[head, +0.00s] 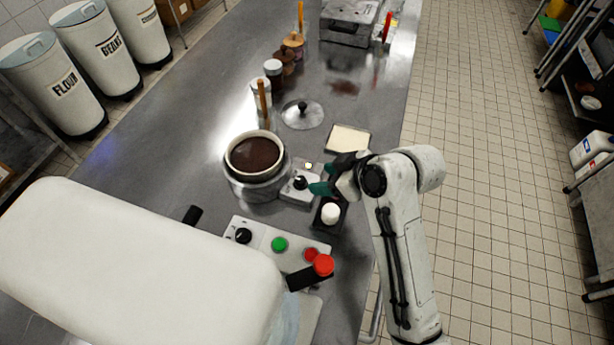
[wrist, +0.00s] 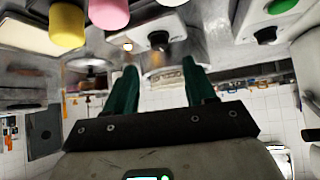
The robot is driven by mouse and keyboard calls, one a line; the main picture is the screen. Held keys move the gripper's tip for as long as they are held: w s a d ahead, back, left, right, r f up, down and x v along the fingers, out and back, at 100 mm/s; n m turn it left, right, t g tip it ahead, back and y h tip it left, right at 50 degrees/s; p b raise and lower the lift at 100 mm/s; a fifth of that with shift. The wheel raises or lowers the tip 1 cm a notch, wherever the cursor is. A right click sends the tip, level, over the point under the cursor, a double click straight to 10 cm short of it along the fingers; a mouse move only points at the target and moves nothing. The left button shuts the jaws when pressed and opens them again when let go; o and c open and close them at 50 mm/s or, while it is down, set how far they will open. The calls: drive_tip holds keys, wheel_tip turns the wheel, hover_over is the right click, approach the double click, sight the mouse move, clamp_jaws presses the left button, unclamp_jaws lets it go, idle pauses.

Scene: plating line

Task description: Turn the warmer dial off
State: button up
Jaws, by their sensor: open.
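The warmer (head: 258,188) is a grey round unit holding a pot of dark brown liquid. Its white control box (head: 291,195) is at its right side, with a black dial (head: 300,183) and a small pale lamp (head: 308,166). In the wrist view the dial (wrist: 160,40) is just beyond the fingertips, roughly between them, and the lamp (wrist: 127,47) looks warm-coloured. My gripper (head: 318,188) has green fingers close to the dial's right. In the wrist view my gripper (wrist: 160,66) is open and empty. The dial's pointer direction is too small to tell.
A black holder with a white cylinder (head: 331,213) stands close below my gripper. A panel has a black knob (head: 243,236), green button (head: 280,244) and red button (head: 311,255). A pale tray (head: 349,139) and lid (head: 302,115) lie behind. A large white machine fills the lower left.

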sight(302, 181)
drive_tip(key=p+x, duration=0.1)
drive_tip(key=x, duration=0.6)
drive_tip(key=shift+w+f, duration=0.1)
drive_tip(key=shift+f, duration=0.1)
clamp_jaws()
